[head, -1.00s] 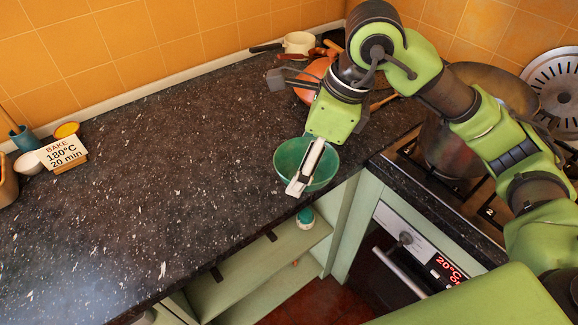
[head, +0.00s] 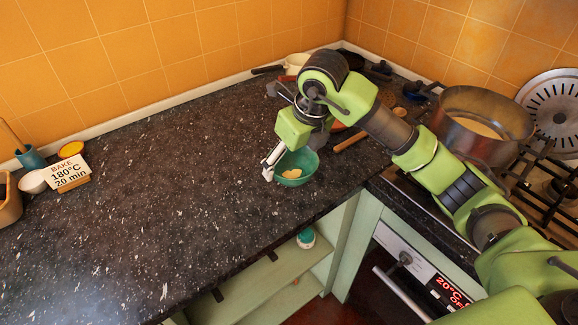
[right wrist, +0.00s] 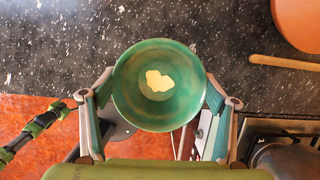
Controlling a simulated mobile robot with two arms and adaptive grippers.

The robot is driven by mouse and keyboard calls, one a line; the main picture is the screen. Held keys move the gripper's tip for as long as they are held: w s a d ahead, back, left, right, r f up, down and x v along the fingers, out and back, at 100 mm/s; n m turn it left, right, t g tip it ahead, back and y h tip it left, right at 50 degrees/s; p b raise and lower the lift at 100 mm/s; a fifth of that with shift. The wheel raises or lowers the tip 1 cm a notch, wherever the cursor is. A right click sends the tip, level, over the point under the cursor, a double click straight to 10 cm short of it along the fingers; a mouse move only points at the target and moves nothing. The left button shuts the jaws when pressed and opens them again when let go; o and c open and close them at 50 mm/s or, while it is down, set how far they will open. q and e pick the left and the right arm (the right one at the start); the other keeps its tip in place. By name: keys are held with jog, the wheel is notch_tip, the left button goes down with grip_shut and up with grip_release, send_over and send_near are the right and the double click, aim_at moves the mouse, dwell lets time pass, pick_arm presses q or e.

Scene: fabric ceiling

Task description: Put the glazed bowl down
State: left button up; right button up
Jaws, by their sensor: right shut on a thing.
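The glazed bowl (head: 308,164) is green and round, with a pale yellow piece inside. It is upright in the head view, over the dark countertop close to its front edge. My right gripper (head: 270,171) is shut on the bowl. In the right wrist view the bowl (right wrist: 158,113) sits between the two fingers (right wrist: 159,92), which touch its sides. I cannot tell whether the bowl's base touches the countertop. The far finger is hidden in the head view.
The speckled countertop (head: 165,185) is wide and clear left of the bowl. A recipe sign (head: 67,172) and small white bowl (head: 33,182) stand far left. A large pot (head: 480,120) stands on the hob at right. A wooden utensil (head: 350,142) lies behind the bowl.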

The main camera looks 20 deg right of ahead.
aim_at(289, 162)
jog(key=w+f, duration=0.1)
jog(key=f, duration=0.1)
jog(key=w+f, duration=0.1)
jog(key=w, duration=0.1)
jog(key=shift+d+f+p, duration=0.2)
jog(key=shift+f+p, duration=0.15)
jog(key=shift+p, duration=0.05)
jog(key=p+x, duration=0.1)
jog(key=x, duration=0.2)
jog(key=shift+s+d+f+p, duration=0.2)
jog(key=shift+s+f+p, duration=0.1)
jog(key=shift+p, duration=0.1)
jog(key=shift+f, duration=0.1)
jog(key=o, duration=1.2)
